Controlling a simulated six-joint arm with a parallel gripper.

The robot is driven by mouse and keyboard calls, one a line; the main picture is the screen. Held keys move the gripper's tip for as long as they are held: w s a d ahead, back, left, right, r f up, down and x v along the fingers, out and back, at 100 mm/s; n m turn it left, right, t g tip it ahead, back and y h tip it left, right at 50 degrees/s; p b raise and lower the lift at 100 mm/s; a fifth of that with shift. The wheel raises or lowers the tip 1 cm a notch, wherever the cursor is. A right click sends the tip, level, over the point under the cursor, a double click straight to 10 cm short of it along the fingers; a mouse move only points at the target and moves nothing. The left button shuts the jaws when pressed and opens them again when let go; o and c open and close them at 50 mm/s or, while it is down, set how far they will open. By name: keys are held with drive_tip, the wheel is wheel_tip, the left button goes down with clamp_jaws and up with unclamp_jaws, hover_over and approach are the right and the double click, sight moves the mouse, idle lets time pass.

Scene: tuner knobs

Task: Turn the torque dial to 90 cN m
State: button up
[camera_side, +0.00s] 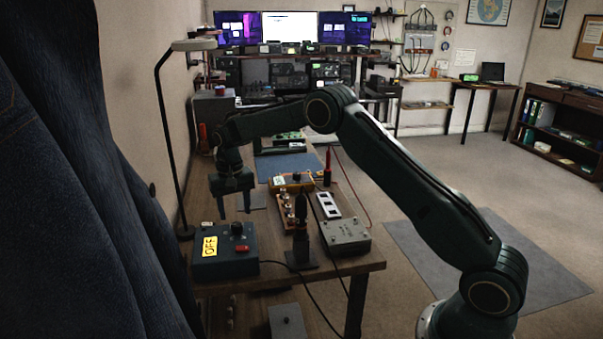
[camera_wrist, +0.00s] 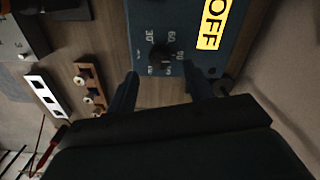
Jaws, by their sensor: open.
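A blue box (camera_side: 225,262) stands at the near left of the bench, with a black dial knob (camera_side: 237,228) on its top. In the wrist view the knob (camera_wrist: 160,58) sits on the box's blue face (camera_wrist: 143,15), ringed by small white numbers, among them 30 and 60. Its pointer is too dark to read. My gripper (camera_side: 234,209) points down above the box, clear of the knob in the side view. In the wrist view my gripper (camera_wrist: 160,75) is open, one finger to each side of the knob's lower end, holding nothing.
A yellow OFF label (camera_side: 210,246) and a red button (camera_side: 242,248) are on the box. A dark upright tool on a stand (camera_side: 301,238), a grey box (camera_side: 346,236) and a white socket strip (camera_side: 328,206) stand to the right. A lamp pole (camera_side: 172,150) rises at left.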

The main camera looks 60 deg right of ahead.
sight(237, 224)
wheel_tip(237, 224, up, 9)
drive_tip(key=shift+r, duration=0.15)
drive_tip(key=shift+s+r, duration=0.1)
idle(0.5)
drive_tip(key=s+a+r+n+t, duration=0.1)
drive_tip(key=s+a+r+n, duration=0.1)
drive_tip(key=s+r, duration=0.7)
drive_tip(key=s+a+r+n+t, duration=0.1)
drive_tip(key=s+a+r+t, duration=0.1)
drive_tip(key=s+r, duration=0.6)
drive_tip(key=s+a+f+n+t, duration=0.1)
drive_tip(key=s+f, duration=0.2)
drive_tip(key=s, duration=0.9)
drive_tip(key=s+a+f+n+t, duration=0.1)
drive_tip(key=s+f+n, duration=0.1)
drive_tip(key=s, duration=1)
drive_tip(key=shift+s+f+t, duration=0.3)
drive_tip(key=shift+s+f, duration=0.1)
drive_tip(key=shift+f, duration=0.5)
